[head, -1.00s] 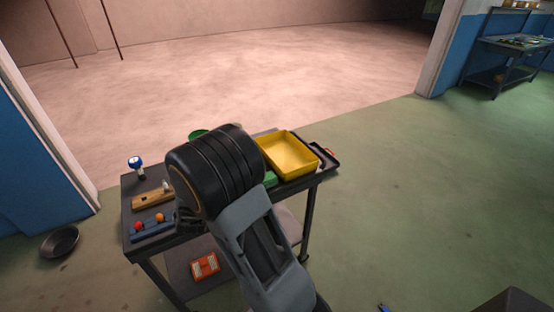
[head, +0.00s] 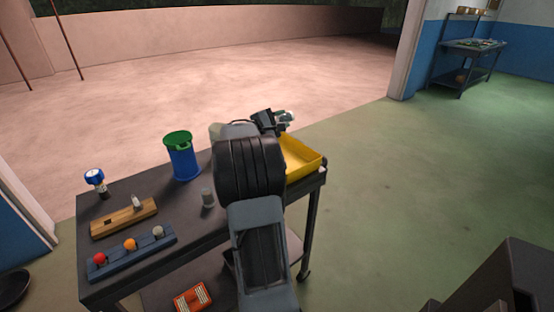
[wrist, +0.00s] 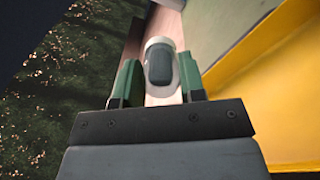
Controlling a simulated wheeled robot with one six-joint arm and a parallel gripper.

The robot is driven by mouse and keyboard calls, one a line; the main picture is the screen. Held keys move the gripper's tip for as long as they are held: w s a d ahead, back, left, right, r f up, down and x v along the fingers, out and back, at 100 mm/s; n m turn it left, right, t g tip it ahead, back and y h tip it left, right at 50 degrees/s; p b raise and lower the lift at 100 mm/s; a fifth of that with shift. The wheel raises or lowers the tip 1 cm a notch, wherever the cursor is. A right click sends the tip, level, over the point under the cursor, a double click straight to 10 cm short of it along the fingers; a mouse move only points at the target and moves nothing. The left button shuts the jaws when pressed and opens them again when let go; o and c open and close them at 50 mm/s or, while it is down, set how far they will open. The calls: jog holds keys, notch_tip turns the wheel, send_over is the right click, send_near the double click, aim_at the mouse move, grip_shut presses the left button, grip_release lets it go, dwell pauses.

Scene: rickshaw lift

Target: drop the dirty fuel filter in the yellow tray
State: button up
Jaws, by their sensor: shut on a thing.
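My gripper (head: 277,121) is shut on the dirty fuel filter (head: 288,117), a small pale piece with a dark grey part, held in the air. In the wrist view the filter (wrist: 159,62) sits between the green fingers of my gripper (wrist: 158,85). The yellow tray (head: 304,158) stands on the right end of the dark cart, partly hidden by my arm. In the head view my gripper appears above and behind the tray's far left part. In the wrist view the tray (wrist: 285,85) is close on the right, and the filter appears left of its wall.
On the dark cart (head: 152,186) stand a blue bin with a green lid (head: 184,160), a small grey cylinder (head: 208,197), a wooden block (head: 123,219), a gauge (head: 95,180) and a blue rack (head: 132,253) with coloured balls. An orange box (head: 193,297) lies below.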

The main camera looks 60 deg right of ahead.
jog(key=f+b, duration=0.1)
jog(key=f, duration=0.2)
jog(key=f+b, duration=0.2)
jog(key=shift+s+d+f, duration=0.15)
jog(key=shift+s+f, duration=0.05)
jog(key=shift+f, duration=0.2)
jog(key=o, duration=1)
jog(key=shift+c, duration=0.2)
jog(key=v, duration=1.3)
jog(key=shift+w+a, duration=0.15)
jog(key=shift+a, duration=0.25)
jog(key=shift+p, duration=0.3)
